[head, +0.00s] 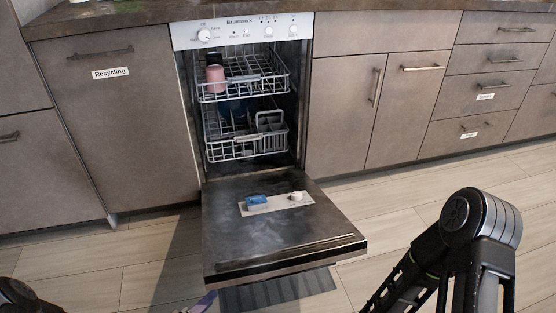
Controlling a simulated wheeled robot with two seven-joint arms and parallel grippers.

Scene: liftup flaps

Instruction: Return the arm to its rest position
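My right arm (480,225) shows large at the lower right, bent at a black joint, with its links running down out of the picture. Its gripper is not in view. A dark part of my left arm (18,296) shows in the bottom left corner. A small purple-grey tip (205,302) at the bottom edge, just in front of the dishwasher door, seems to be part of my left gripper. Its fingers are mostly cut off, so I cannot tell if it is open or shut. The dishwasher door (280,235) is folded fully down, and neither arm visibly touches it.
Both dishwasher racks are inside; the upper rack (240,95) holds a pink cup (215,78), the lower rack (245,155) a grey basket (270,122). The lowered door juts into the floor space. Closed cabinets and drawers (485,92) flank it. A dark striped mat (280,290) lies below.

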